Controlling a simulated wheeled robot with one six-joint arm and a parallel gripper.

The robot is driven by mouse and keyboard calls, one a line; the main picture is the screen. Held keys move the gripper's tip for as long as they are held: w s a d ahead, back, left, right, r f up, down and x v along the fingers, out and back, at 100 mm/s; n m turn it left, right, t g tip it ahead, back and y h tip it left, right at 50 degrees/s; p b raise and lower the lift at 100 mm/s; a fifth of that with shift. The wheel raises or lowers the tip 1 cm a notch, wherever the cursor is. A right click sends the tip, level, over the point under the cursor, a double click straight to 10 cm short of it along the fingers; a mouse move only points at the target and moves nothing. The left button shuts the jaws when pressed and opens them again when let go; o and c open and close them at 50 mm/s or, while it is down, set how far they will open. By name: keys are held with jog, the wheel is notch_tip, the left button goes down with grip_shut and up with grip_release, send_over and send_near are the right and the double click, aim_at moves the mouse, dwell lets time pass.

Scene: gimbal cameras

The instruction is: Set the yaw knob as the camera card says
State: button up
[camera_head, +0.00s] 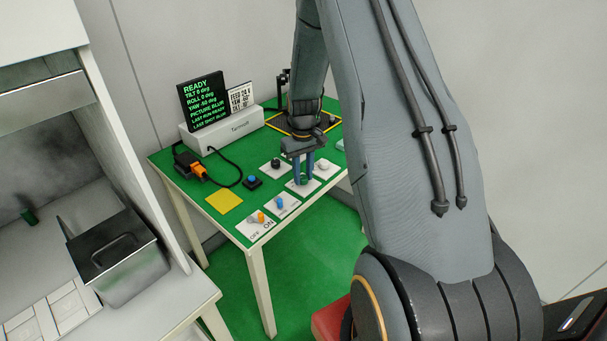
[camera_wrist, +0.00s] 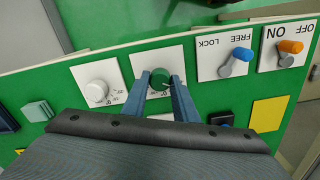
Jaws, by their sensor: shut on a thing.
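My gripper (camera_head: 303,179) is shut on a green knob (camera_wrist: 160,78) on a white plate (camera_wrist: 143,62), one finger on each side. The knob's dial marks are partly hidden, and I cannot read a name on it, so I cannot confirm that it is yaw. The camera card (camera_head: 240,98) stands beside the screen at the back; its small print appears to include feed, yaw and tilt lines, with yaw near 50 and its sign unclear. The black screen (camera_head: 204,101) shows READY in green, tilt 0, roll 0, yaw about -50 and picture blur.
A white knob (camera_wrist: 97,92) sits beside the green one. On the other side are a blue FREE/LOCK lever (camera_wrist: 241,57) and an orange ON/OFF lever (camera_wrist: 290,48). A yellow square (camera_head: 224,201), a blue button (camera_head: 253,182) and a cabled orange plug (camera_head: 194,168) are also on the green table.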

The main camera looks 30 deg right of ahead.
aim_at(303, 177)
jog(key=shift+w+r, duration=0.1)
jog(key=o, duration=1.1)
jog(key=shift+c, duration=0.2)
jog(key=shift+r+b, duration=1.05)
jog(key=shift+r, duration=2.8)
jog(key=s+a+r, duration=0.3)
jog(key=s+a, duration=0.5)
jog(key=s, duration=0.3)
jog(key=s+a+r+t, duration=0.1)
jog(key=s+a+r, duration=0.3)
jog(key=s+a, duration=0.5)
jog(key=s, duration=0.2)
jog(key=shift+s+a, duration=0.15)
jog(key=shift+s, duration=0.15)
